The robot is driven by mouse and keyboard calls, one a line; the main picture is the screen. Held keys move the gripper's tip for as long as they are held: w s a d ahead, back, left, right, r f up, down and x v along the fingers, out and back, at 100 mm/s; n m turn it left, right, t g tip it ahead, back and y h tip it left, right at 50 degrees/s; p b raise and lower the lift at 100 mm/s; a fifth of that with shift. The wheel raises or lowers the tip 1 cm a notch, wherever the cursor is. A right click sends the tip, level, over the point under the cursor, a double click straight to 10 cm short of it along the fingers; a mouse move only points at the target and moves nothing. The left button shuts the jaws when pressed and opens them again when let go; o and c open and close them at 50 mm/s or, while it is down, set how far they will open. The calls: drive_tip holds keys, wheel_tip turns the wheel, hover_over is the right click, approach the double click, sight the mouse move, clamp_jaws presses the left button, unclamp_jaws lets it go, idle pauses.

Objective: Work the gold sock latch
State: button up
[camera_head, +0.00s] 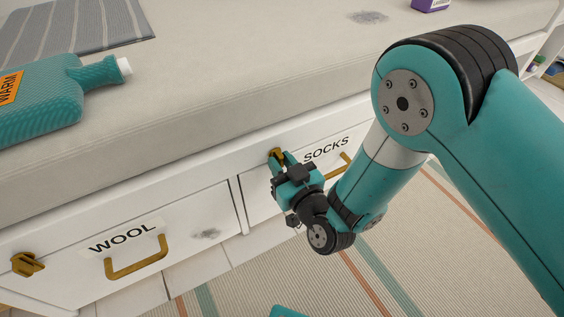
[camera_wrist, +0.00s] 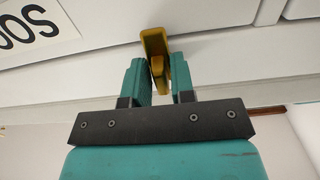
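The gold sock latch (camera_head: 274,153) is on the white drawer front labelled SOCKS, at the drawer's upper left. In the wrist view the latch (camera_wrist: 154,44) stands at top centre, with its lower part between my two teal fingers. My gripper (camera_head: 283,161) is at the latch, coming from below right in the head view. In the wrist view my gripper (camera_wrist: 160,72) is open, with one finger on each side of the latch. I cannot tell whether either finger touches it. The SOCKS label (camera_head: 326,148) is partly visible in both views.
A gold drawer handle (camera_head: 346,163) is partly hidden behind my arm. To the left is the WOOL drawer with a gold handle (camera_head: 136,262) and its own gold latch (camera_head: 27,264). A teal hot-water bottle (camera_head: 50,100) lies on the cushion above. Striped rug covers the floor.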

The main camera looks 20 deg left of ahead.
clamp_jaws()
drive_tip(key=shift+d, duration=0.1)
drive_tip(key=shift+r, duration=0.1)
